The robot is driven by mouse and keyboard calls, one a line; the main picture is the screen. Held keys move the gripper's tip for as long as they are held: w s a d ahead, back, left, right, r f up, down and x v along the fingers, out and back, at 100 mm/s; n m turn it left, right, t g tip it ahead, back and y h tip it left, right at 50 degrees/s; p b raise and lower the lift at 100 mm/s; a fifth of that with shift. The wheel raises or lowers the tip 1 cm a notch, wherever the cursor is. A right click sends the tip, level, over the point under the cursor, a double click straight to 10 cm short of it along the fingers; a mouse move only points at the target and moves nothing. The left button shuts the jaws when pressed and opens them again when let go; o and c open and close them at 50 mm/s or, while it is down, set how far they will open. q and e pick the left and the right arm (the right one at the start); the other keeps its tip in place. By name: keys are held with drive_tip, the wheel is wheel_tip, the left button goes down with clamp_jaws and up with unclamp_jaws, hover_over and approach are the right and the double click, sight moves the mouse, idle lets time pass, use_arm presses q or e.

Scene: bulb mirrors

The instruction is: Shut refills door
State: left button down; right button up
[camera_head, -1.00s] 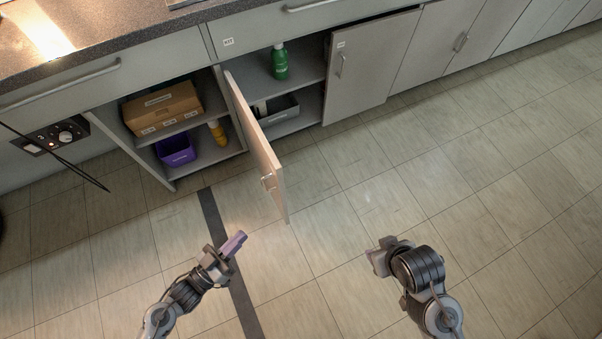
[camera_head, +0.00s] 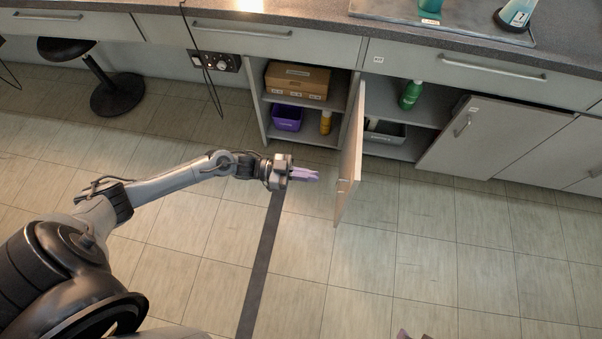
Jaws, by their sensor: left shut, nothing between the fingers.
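A cabinet door (camera_head: 350,160) stands wide open, jutting out from the post between two open compartments. Its handle (camera_head: 343,185) is on the left-facing side near the free edge. I cannot read a label that names the refills door. My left gripper (camera_head: 312,175) is shut and empty, its purple fingers pointing right at the door's left face, with a small gap between them in the picture. A second door (camera_head: 490,140) to the right looks partly open, with a dark gap along its top. Only a small tip of my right gripper (camera_head: 408,335) shows at the bottom edge.
The left compartment holds a cardboard box (camera_head: 297,80), a purple bin (camera_head: 287,118) and a yellow bottle (camera_head: 326,122). The right one holds a green bottle (camera_head: 411,95) and a grey bin (camera_head: 384,133). A stool (camera_head: 117,95) stands far left. The tiled floor (camera_head: 460,240) is clear.

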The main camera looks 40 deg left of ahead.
sight(353, 181)
use_arm(q)
drive_tip(key=b+x, duration=0.3)
drive_tip(key=x, duration=0.5)
drive_tip(key=shift+w+d, duration=0.45)
drive_tip(key=shift+d, duration=0.2)
drive_tip(key=shift+r, duration=0.1)
